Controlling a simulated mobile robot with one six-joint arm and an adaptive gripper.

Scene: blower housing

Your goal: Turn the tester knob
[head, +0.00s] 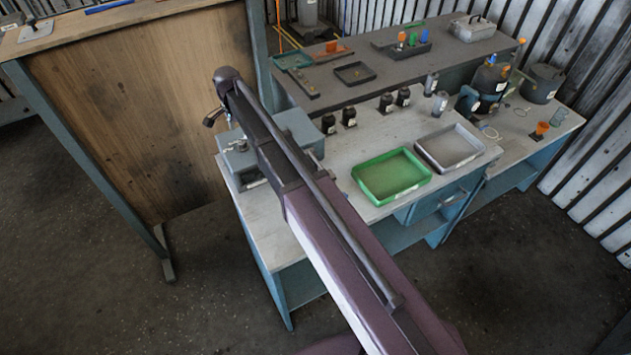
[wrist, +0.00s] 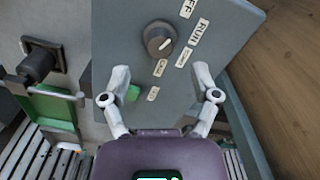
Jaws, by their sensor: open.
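The tester knob (wrist: 159,39) is a dark round knob with a pale pointer line, on the grey-blue face of the tester box (wrist: 225,30) in the wrist view. Labels around it include "RUN" (wrist: 200,31) and one ending in "FF". My gripper (wrist: 163,80) is open, its two pale fingers spread below the knob, apart from it and empty. In the head view the tester box (head: 296,124) stands at the bench's left end, partly hidden by my arm. The knob is not visible there.
A green button (wrist: 133,93) sits on the box near the left finger. A black part on a green fixture (wrist: 50,103) is at left in the wrist view. The bench holds a green tray (head: 392,177) and a grey tray (head: 450,148). A wooden board (head: 125,115) stands left of the bench.

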